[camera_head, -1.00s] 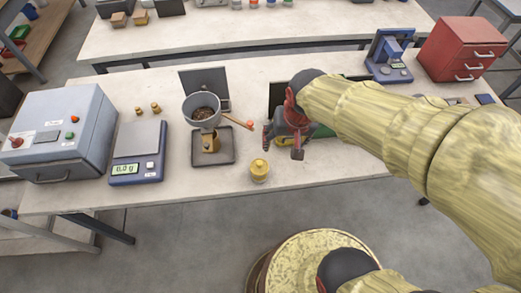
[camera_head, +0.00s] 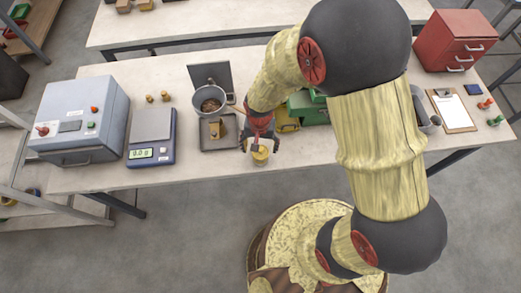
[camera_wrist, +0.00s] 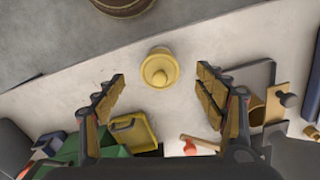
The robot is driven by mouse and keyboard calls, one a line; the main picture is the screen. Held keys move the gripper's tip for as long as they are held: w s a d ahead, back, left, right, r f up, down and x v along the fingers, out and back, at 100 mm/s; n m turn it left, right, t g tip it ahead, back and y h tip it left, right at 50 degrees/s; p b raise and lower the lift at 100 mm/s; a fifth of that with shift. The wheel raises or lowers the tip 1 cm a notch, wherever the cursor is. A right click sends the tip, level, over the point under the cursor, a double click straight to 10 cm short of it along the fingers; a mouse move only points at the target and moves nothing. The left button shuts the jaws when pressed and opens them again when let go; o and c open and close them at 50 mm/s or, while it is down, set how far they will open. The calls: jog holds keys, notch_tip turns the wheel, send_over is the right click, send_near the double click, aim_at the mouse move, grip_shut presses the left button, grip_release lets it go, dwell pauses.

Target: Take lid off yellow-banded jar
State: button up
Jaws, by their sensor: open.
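The yellow-lidded jar (camera_head: 260,154) stands upright near the front edge of the table. In the wrist view the jar (camera_wrist: 158,68) is seen from above, its round yellow lid and small knob facing me. My gripper (camera_head: 261,148) is over the jar in the head view, its fingers close around the jar's sides there. In the wrist view my gripper (camera_wrist: 165,90) is open, with the jar ahead of and between the fingertips, and no contact shows. The jar's band cannot be made out.
A scale (camera_head: 151,135) and grey machine (camera_head: 80,122) stand further left. A yellow bin (camera_head: 287,122) and green bin (camera_head: 308,108) sit behind right. A clipboard (camera_head: 450,110) lies far right.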

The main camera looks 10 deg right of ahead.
aim_at(261, 149)
jog(key=shift+w+d+f, duration=0.1)
jog(key=shift+w+f, duration=0.1)
jog(key=shift+f, duration=0.95)
jog(key=shift+w+f, duration=0.2)
jog(key=shift+f, duration=0.9)
jog(key=shift+c, duration=0.3)
jog(key=c, duration=0.7)
jog(key=shift+c, duration=0.8)
